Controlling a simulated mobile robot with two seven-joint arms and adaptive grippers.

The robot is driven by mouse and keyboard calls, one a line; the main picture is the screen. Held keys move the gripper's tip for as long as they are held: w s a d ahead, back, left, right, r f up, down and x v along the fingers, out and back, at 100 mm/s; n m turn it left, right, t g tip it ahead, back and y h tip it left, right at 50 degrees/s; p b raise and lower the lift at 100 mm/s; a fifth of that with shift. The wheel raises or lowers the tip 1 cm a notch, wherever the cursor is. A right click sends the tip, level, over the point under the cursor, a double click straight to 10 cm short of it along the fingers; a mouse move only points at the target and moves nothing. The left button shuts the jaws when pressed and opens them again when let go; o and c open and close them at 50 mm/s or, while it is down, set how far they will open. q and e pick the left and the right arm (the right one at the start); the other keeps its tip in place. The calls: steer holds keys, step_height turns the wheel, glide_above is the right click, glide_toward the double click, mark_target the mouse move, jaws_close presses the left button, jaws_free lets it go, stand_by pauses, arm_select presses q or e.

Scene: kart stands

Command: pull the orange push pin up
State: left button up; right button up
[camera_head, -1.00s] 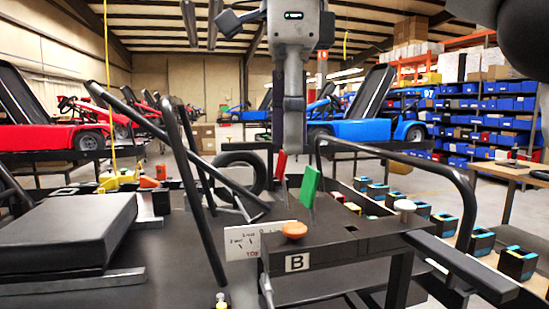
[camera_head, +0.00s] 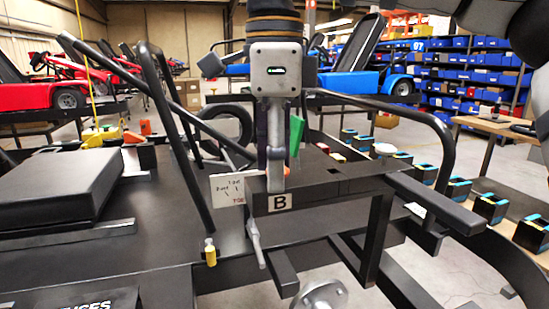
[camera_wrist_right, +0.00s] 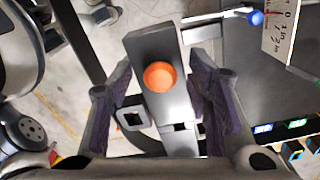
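The orange push pin (camera_wrist_right: 160,77) is a round orange knob on a dark bar of the kart stand. In the right wrist view it lies between the two spread purple-padded fingers, with gaps on both sides. My right gripper (camera_head: 275,178) comes down from above over the bar behind the "B" label (camera_head: 280,202). In the head view it hides most of the pin. My right gripper also shows in its wrist view (camera_wrist_right: 160,95), open and empty. My left gripper is not in view.
A green flag-like piece (camera_head: 296,134) stands just right of the gripper. A white card (camera_head: 227,189) is on its left. Black tubular bars (camera_head: 180,130) rise on the left and a curved rail (camera_head: 440,135) stands on the right. A black seat pad (camera_head: 55,190) lies at left.

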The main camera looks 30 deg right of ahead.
jaws_close()
steer(key=shift+r, duration=0.55)
steer(key=shift+o, duration=1.5)
jaws_free()
